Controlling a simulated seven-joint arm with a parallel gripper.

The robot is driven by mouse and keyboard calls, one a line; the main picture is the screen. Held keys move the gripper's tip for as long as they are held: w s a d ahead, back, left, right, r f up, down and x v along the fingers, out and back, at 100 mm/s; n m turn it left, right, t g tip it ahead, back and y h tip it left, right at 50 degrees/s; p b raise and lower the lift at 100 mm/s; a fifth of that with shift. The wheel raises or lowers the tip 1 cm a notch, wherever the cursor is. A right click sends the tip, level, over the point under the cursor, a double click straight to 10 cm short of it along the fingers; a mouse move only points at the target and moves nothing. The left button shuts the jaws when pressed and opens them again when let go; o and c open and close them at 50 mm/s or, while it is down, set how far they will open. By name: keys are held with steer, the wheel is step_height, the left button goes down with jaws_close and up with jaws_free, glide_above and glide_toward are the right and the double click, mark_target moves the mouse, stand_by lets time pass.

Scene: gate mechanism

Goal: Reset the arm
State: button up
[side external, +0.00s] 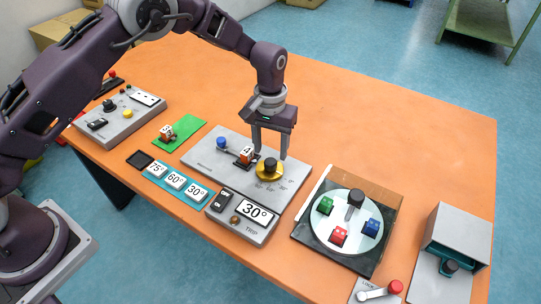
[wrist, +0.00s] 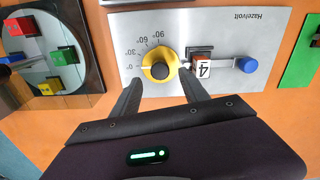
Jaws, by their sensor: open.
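My gripper (side external: 271,152) is open and empty, fingers pointing down just above the yellow dial (side external: 269,168) on the grey Hazelvolt panel (side external: 205,157). In the wrist view its fingertips (wrist: 160,78) lie on either side of the dial (wrist: 159,65), apparently not touching it. The dial has a black centre, and its white mark points at the 0° label. Beside it, a white-and-orange block (wrist: 203,68) marked 4 sits at a dark square on the panel. A lever with a blue knob (wrist: 248,65) reaches to that block; the blue knob also shows in the side view (side external: 222,142).
A box (side external: 255,211) displays 30° above TRIP, near cards reading 75°, 60° and 30° (side external: 197,192). A turntable (side external: 345,247) carries green, red and blue blocks. A green mat (side external: 190,125) holds another numbered block. The table's far side (side external: 380,120) is clear.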

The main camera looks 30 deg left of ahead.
steer(key=shift+r, duration=1.55)
steer(key=s+a+r+t, duration=0.1)
steer(key=s+a+r, duration=0.1)
steer(key=s+r, duration=0.35)
steer(key=s+a+r+t+h, duration=0.1)
steer(key=s+a+r, duration=0.2)
steer(key=r, duration=0.6)
steer(key=s+a+r+t, duration=0.15)
steer(key=s+r, duration=0.25)
steer(key=r, duration=0.4)
steer(key=s+a+m+t, duration=0.1)
steer(key=s+a, duration=0.1)
steer(key=s, duration=0.8)
steer(key=s+a+m+t+y, duration=0.1)
steer(key=s+a, duration=0.2)
steer(key=s, duration=0.7)
steer(key=shift+s+a+r, duration=0.2)
steer(key=shift+s+r, duration=0.05)
steer(key=shift+r, duration=0.1)
